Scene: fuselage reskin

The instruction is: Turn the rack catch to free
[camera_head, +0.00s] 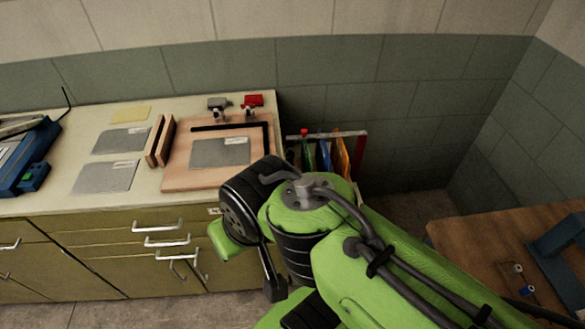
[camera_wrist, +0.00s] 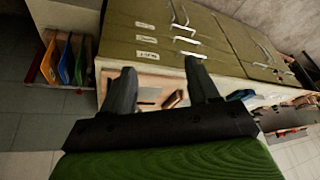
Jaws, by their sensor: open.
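The rack (camera_head: 361,152) stands at the right end of the counter and holds several upright coloured sheets, among them green, blue and orange ones. In the wrist view the rack (camera_wrist: 48,62) is at the upper left, left of my gripper and apart from it. I cannot make out the rack catch or its position. My gripper (camera_wrist: 158,82) is open, with two dark fingers spread and nothing between them. In the head view my green arm covers the lower part of the rack, and my fingers are not clear there.
The counter (camera_head: 70,160) carries a wooden board (camera_head: 180,182) with a grey sheet, wooden strips, metal plates and a blue tool (camera_head: 35,178). Grey and red clamps sit at the board's back edge. Drawers with handles are below. A wooden table (camera_head: 480,240) is at right.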

